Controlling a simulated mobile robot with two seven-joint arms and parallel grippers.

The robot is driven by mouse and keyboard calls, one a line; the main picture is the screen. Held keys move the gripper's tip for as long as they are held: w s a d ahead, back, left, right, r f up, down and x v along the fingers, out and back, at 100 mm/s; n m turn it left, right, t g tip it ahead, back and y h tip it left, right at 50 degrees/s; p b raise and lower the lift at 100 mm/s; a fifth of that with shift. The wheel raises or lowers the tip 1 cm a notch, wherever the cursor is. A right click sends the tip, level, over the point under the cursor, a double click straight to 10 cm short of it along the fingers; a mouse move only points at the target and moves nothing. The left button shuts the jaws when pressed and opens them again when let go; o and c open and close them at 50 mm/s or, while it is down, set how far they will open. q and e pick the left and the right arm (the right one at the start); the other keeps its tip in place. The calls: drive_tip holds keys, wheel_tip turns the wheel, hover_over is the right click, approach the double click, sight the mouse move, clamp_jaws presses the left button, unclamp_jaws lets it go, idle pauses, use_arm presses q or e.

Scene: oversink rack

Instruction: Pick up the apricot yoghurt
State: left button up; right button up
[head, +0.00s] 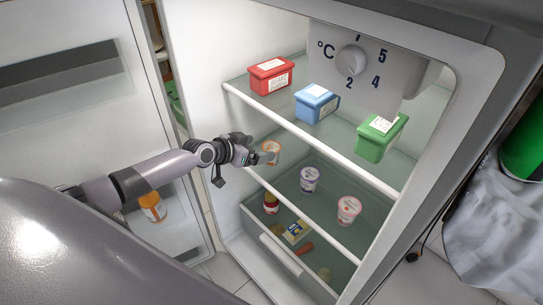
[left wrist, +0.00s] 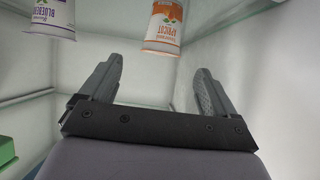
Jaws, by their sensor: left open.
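The apricot yoghurt (head: 271,151) is an orange and white cup on the middle fridge shelf, at the left, close to my left gripper. The cup's top is cut off in that view. Contact with the cup does not show. My right gripper is out of view.
A blueberry yoghurt (head: 310,179) and a pink-labelled yoghurt (head: 349,210) stand further right. Red (head: 271,76), blue (head: 316,103) and green (head: 381,138) boxes stand on the upper shelf, whose white front edge (head: 310,140) runs above the cups. The open fridge door (head: 75,90) is at left.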

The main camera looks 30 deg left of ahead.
sight(271, 147)
use_arm(q)
drive_tip(key=b+x, duration=0.1)
drive_tip(key=x, duration=0.2)
drive_tip(key=shift+w+f+b, duration=0.15)
drive_tip(key=shift+f+b, duration=0.2)
drive_tip(key=shift+b, duration=0.05)
drive_tip(key=shift+w+d+f+b, duration=0.2)
drive_tip(key=shift+w+f+b, duration=0.1)
drive_tip(key=shift+w, duration=0.3)
drive_tip(key=shift+r, duration=0.1)
drive_tip(key=shift+c, duration=1.3)
drive_tip(key=c, duration=1)
